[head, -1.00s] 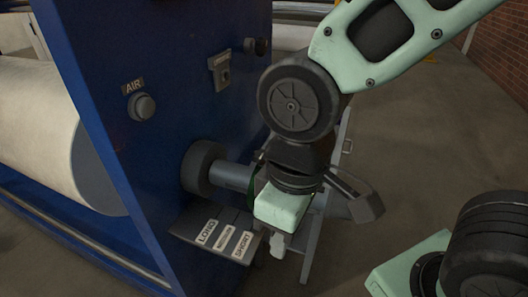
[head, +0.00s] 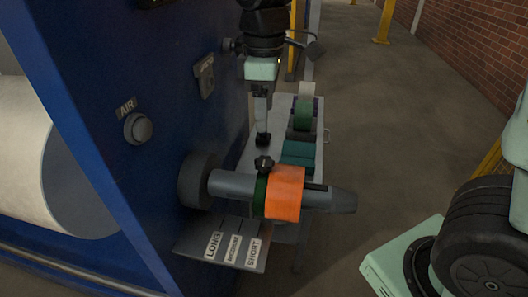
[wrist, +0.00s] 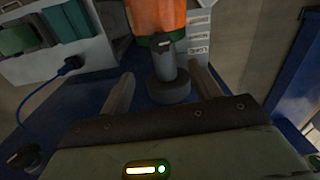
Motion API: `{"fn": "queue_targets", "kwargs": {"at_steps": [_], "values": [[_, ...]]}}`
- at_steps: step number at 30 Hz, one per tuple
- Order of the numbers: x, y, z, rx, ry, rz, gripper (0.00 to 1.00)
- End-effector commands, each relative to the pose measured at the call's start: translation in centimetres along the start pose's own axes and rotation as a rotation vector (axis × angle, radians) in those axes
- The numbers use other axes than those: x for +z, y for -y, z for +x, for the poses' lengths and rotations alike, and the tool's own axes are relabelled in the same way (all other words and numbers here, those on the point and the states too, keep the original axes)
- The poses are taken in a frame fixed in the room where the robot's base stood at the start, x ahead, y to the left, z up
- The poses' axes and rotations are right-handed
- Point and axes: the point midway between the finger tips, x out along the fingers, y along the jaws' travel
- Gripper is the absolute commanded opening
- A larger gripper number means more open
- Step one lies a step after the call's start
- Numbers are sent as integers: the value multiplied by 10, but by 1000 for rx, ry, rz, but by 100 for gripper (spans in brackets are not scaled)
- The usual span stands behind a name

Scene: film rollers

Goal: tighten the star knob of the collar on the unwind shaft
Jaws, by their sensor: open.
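The grey unwind shaft (head: 235,184) sticks out to the right from the blue machine panel. A dark green collar (head: 260,195) sits around it, with a black star knob (head: 264,164) on top. An orange roll (head: 285,192) is on the shaft right beside the collar. My gripper (head: 262,122) is above and behind the knob in the head view, apart from it. In the wrist view my gripper (wrist: 163,75) is open and empty; the shaft, the knob (wrist: 161,43) and the orange roll (wrist: 160,15) show beyond its fingers. How tight the knob is cannot be seen.
A plate (head: 225,240) labelled LONG, MEDIUM and SHORT lies below the shaft. A grey cart (head: 318,155) with coloured rolls stands behind it. The blue panel (head: 130,185) with its AIR button (head: 138,128) bounds the left. Open floor lies to the right.

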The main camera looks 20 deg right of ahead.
Motion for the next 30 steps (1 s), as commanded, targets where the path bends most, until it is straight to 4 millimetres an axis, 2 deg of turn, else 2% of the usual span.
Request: {"fn": "queue_targets", "kwargs": {"at_steps": [9,15,21,30], "values": [[1,1,67,-3,5,0,63],[1,1,101,-2,3,0,63],[0,1,118,0,1,0,63],[0,1,122,1,-1,1,63]]}}
